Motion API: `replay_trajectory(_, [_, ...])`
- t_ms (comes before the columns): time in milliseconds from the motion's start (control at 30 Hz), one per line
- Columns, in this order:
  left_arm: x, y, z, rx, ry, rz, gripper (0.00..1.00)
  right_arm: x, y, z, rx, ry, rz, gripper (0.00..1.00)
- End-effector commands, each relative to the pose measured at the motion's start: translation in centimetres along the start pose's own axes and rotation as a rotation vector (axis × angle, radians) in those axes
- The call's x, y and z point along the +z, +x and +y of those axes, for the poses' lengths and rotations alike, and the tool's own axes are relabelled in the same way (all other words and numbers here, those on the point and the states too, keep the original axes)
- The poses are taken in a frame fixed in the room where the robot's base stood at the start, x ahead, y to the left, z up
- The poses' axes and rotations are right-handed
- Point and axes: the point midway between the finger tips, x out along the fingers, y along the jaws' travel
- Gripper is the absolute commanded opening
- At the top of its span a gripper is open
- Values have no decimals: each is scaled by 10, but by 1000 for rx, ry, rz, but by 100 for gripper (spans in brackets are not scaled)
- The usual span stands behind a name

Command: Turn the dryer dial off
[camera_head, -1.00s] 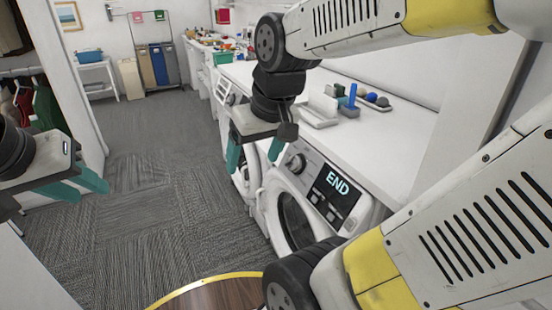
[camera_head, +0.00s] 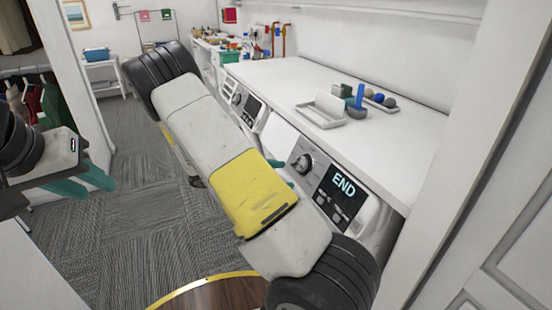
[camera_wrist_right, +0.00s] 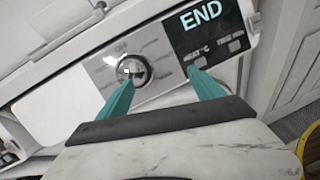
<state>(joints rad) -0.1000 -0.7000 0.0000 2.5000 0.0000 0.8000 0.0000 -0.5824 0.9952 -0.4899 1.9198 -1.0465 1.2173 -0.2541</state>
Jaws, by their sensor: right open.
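The dryer (camera_head: 330,185) stands under the white counter at the right, its display (camera_head: 340,188) reading END. Its round silver dial (camera_head: 303,163) is left of the display; it also shows in the right wrist view (camera_wrist_right: 133,70). My right gripper (camera_wrist_right: 160,80) is open and empty, facing the panel. In that view its left fingertip is just below the dial and its right fingertip is below the display; whether it touches is unclear. In the head view my arm hides most of it. My left gripper (camera_head: 98,187) is at the left, open and empty, away from the dryer.
A second machine (camera_head: 243,104) stands beyond the dryer. The white counter (camera_head: 280,85) above holds a tray (camera_head: 320,114) and small blue and green items. A clothes rack (camera_head: 30,98) is at the left. Carpet (camera_head: 140,235) between is clear.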

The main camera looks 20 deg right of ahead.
Motion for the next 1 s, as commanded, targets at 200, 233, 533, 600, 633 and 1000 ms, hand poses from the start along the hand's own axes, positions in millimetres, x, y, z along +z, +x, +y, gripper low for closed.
replay_trajectory(200, [0, 0, 0, 0, 0, 0, 35, -23, -3, 29, 171, -144, -201, 77])
replay_trajectory(233, [0, 0, 0, 0, 0, 0, 35, -25, -4, 31, 183, -155, -216, 77])
replay_trajectory(533, [0, 0, 0, 0, 0, 0, 35, -22, 20, 41, 209, -178, -250, 77])
replay_trajectory(600, [0, 0, 0, 0, 0, 0, 35, -20, 31, 44, 209, -177, -250, 77])
replay_trajectory(633, [0, 0, 0, 0, 0, 0, 35, -19, 36, 45, 209, -178, -249, 77])
replay_trajectory(1000, [0, 0, 0, 0, 0, 0, 35, -11, 69, 53, 211, -177, -247, 77])
